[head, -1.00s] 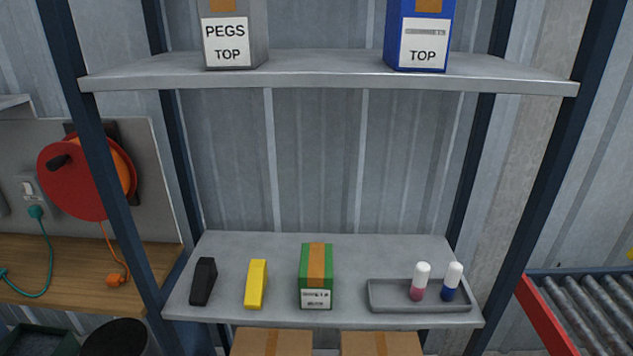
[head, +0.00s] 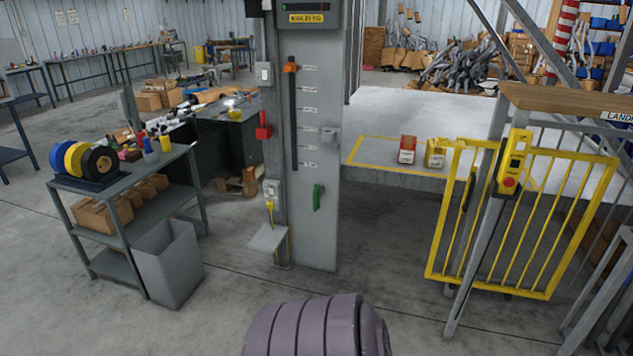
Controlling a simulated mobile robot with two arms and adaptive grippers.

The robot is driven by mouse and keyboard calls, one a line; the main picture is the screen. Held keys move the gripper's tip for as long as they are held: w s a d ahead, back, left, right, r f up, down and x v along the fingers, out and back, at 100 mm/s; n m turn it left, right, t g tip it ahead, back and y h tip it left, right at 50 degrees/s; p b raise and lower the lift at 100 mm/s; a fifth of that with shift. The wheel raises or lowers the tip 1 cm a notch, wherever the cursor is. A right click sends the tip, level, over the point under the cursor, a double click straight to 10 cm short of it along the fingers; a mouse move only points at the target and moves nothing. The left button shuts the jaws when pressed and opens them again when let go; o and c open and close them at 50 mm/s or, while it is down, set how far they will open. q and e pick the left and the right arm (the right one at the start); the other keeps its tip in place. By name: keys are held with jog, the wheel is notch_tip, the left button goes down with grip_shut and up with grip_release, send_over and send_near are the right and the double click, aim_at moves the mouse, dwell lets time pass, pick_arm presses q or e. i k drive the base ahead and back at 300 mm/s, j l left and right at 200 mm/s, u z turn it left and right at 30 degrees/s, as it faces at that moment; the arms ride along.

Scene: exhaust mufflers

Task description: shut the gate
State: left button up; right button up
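The gate (head: 545,222) is a yellow barred frame at the right in the head view. It stands by a grey post, which hides part of it, in front of the right part of a raised platform. The platform edge between the gate and the tall grey column has no bars across it, so the gate looks swung open. A latch cannot be made out. Neither of my grippers is in view; only a rounded grey-purple part, seemingly of my own arm, shows at the bottom centre.
A yellow control box (head: 511,163) with a red button hangs on the post. The grey column (head: 314,220) has an orange slider and green handle. Red and yellow boxes sit on the platform (head: 385,115). A cart (head: 128,220) and grey bin (head: 168,265) stand left. The middle floor is clear.

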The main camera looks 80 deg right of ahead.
aim_at(612, 164)
jog(key=z, duration=4.05)
jog(key=i+l, duration=0.25)
jog(key=i, duration=0.15)
jog(key=i+l+z, duration=0.1)
jog(key=i+l, duration=0.45)
jog(key=i, duration=0.3)
